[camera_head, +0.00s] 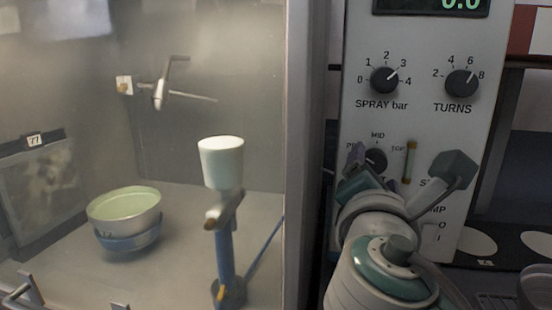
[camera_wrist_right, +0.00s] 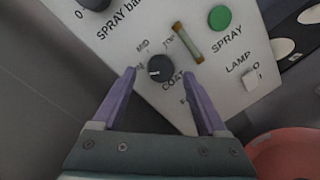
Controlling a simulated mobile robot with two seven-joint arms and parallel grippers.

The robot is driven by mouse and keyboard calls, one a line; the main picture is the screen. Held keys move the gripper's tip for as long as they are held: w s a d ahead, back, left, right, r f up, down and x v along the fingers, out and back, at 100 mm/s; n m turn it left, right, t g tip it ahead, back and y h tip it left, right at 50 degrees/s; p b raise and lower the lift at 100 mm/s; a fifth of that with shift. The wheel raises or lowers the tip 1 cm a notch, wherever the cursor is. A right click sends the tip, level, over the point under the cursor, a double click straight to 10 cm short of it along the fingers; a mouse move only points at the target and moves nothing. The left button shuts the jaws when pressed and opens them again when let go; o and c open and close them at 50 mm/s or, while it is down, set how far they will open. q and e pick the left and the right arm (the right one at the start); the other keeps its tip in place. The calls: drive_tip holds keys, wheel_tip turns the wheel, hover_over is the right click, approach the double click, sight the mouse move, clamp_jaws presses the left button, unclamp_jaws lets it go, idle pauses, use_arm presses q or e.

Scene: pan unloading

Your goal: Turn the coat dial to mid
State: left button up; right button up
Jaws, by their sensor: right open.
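The coat dial (camera_head: 376,161) is a small black knob on the grey control panel, with MID printed above it and TOP to its right. In the right wrist view the coat dial (camera_wrist_right: 160,68) has a white mark on its left side, toward the partly hidden left label rather than MID. My right gripper (camera_head: 405,170) is open in front of the panel. In the wrist view its purple fingers (camera_wrist_right: 160,74) stand on either side of the dial, apart from it. My left gripper is not in view.
Above are the SPRAY bar knob (camera_head: 385,80) and TURNS knob (camera_head: 462,83). A small amber tube (camera_wrist_right: 187,41), green SPRAY button (camera_wrist_right: 219,17) and LAMP switch (camera_wrist_right: 251,83) are close by.

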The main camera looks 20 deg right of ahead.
sight(375, 162)
drive_tip(key=shift+x, duration=1.05)
drive_tip(key=shift+c, duration=0.3)
clamp_jaws()
